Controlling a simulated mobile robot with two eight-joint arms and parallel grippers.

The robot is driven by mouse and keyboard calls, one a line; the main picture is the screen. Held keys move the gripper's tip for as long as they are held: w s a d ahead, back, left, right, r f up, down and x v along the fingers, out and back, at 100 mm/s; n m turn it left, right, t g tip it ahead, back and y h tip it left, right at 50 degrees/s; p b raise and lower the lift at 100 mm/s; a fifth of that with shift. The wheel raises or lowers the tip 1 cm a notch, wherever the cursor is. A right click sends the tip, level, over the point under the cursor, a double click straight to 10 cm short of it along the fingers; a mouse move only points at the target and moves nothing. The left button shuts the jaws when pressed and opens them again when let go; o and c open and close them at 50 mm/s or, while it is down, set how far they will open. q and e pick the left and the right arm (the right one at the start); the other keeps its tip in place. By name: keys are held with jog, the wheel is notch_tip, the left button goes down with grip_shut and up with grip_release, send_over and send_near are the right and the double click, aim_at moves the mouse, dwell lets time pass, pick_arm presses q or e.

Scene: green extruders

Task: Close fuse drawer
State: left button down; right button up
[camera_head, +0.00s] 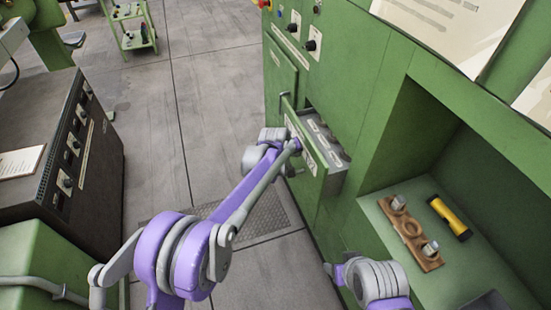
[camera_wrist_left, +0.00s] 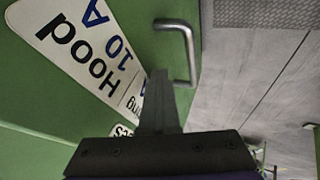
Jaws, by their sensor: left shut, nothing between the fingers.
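The fuse drawer (camera_head: 337,179) stands pulled out of the green machine in the head view, with several dark round openings along its top. Its green front (camera_wrist_left: 60,90) fills the left of the left wrist view, with a white label reading "Hood 10 A" and a metal bar handle (camera_wrist_left: 188,50). My left gripper (camera_wrist_left: 160,78) is shut and empty in front of the drawer front, beside the handle; I cannot tell whether it touches. In the head view, my left gripper (camera_head: 297,145) is at the outer side of the drawer, partly hidden by my arm.
A recess at the right holds a brown fuse block (camera_head: 410,232) and a yellow-and-black cylinder (camera_head: 449,217). A closed green panel (camera_head: 281,77) lies beyond the drawer. A dark control cabinet (camera_head: 50,160) stands at the left. The grey floor between is mostly clear.

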aim_at(319, 148)
pick_arm(q)
jog(key=d, duration=0.2)
jog(key=w+d, duration=0.1)
jog(key=d, duration=0.2)
jog(key=w+d, duration=0.1)
jog(key=d, duration=0.1)
jog(key=shift+d+p, duration=0.35)
jog(key=shift+p, duration=0.05)
jog(key=shift+d+r, duration=0.1)
jog(key=shift+d, duration=0.05)
